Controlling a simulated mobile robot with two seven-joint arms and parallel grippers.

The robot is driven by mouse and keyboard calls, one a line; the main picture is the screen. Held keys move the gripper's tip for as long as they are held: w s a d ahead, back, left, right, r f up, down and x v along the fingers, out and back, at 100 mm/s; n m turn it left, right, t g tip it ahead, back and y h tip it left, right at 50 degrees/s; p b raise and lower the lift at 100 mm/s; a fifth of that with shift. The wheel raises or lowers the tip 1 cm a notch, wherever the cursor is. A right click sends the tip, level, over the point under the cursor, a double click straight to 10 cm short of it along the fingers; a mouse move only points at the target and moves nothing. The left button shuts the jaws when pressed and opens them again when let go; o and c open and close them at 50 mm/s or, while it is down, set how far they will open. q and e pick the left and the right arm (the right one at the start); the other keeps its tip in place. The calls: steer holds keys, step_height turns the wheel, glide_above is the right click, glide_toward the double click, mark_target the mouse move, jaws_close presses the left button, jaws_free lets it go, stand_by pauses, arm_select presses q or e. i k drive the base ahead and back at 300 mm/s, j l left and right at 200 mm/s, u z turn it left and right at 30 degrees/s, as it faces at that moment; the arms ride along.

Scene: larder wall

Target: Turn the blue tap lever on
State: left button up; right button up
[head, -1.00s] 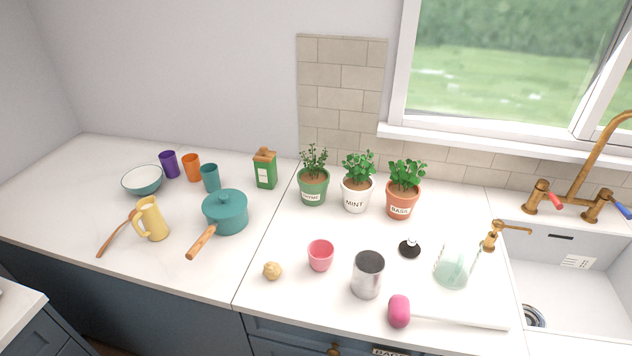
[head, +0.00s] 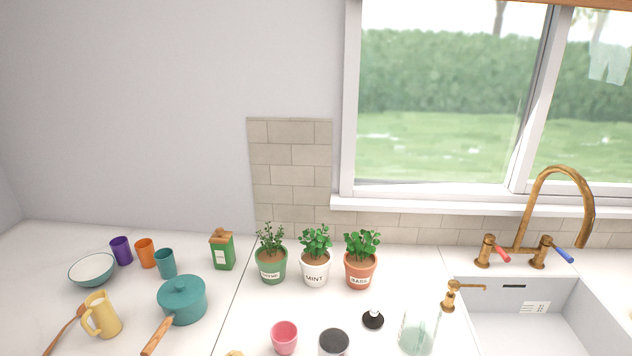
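The blue tap lever (head: 562,254) is on the right-hand brass valve of the tap (head: 541,205) at the right of the head view. It points out to the right and slightly down. A red lever (head: 500,254) is on the left-hand valve. The tall curved brass spout rises between them and bends right over the white sink (head: 510,333). I cannot make out any water coming from the spout. Neither of my grippers is in view.
A brass soap pump (head: 452,296) and a glass jar (head: 418,332) stand left of the sink. Potted thyme (head: 271,265), mint (head: 315,268) and basil (head: 360,270) line the backsplash. A teal pot (head: 182,301) is further left.

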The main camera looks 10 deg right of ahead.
mark_target(547, 240)
steer(key=z, duration=1.65)
steer(key=l+u, duration=0.1)
steer(key=u, duration=0.25)
steer(key=i+l+u, duration=0.1)
steer(key=u, duration=0.25)
steer(key=l+u, duration=0.1)
steer(key=u, duration=0.3)
steer(key=l+u, duration=0.3)
steer(key=l, duration=0.25)
steer(key=l+u, duration=0.3)
steer(key=l, duration=0.2)
steer(key=k, duration=0.05)
